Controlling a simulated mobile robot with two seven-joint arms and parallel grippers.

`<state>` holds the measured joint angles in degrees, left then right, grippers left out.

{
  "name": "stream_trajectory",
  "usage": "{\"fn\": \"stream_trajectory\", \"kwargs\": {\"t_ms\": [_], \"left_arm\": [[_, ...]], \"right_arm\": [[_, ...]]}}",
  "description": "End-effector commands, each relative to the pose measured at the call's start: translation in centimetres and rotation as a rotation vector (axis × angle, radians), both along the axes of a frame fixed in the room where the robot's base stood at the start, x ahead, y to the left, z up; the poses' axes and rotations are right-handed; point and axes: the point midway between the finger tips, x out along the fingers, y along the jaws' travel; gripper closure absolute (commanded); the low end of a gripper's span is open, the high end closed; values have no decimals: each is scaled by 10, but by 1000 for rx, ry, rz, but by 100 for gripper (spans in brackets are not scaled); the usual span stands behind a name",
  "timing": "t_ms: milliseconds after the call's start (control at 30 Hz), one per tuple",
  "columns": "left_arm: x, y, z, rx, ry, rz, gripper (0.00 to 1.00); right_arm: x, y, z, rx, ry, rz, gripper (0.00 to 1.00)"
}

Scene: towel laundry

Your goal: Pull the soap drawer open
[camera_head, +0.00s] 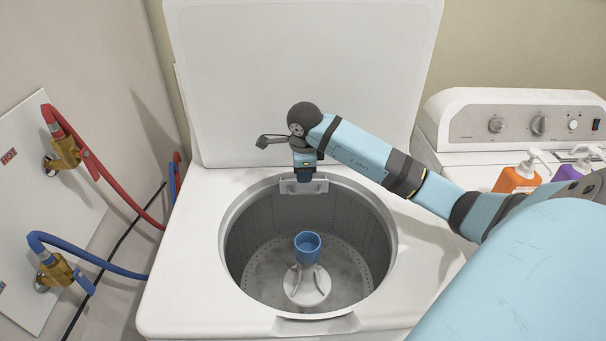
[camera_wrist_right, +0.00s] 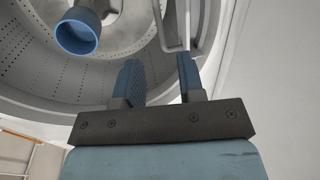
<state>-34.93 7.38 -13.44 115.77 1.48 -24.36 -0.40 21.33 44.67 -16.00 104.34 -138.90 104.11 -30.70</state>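The soap drawer (camera_head: 314,187) is a small pale grey piece with a handle, at the back inner rim of the open washer (camera_head: 200,265). My right gripper (camera_head: 303,176) points down at the drawer from above and partly covers it in the head view. In the right wrist view, the two blue fingers of my right gripper (camera_wrist_right: 159,66) stand apart with a gap between them. The drawer's pale looped handle (camera_wrist_right: 168,49) shows by the fingertips, close to the right-hand finger. I cannot tell whether they touch. My left gripper is out of view.
The washer lid (camera_head: 300,60) stands raised behind the arm. A blue-topped agitator (camera_head: 307,245) stands in the drum. Red (camera_head: 95,165) and blue (camera_head: 90,257) hoses run along the left wall. Orange (camera_head: 515,180) and purple (camera_head: 567,172) bottles stand at the right.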

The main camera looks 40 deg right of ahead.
Motion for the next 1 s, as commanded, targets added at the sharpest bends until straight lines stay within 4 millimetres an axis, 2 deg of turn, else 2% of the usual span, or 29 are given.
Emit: {"fn": "stream_trajectory", "kwargs": {"t_ms": [33,200,400,600,833,867,1000], "left_arm": [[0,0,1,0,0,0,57],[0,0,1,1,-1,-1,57],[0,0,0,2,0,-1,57],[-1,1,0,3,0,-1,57],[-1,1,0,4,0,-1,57],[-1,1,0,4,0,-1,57],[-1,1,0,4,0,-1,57]], "right_arm": [[1,0,-13,4,5,0,64],[6,-4,-47,4,2,-1,64],[10,-8,-74,4,2,1,64],[12,-9,-83,1,-1,2,64],[12,-9,-84,1,-1,3,64],[12,-9,-84,1,-1,3,69],[12,-9,-84,1,-1,3,100]]}}
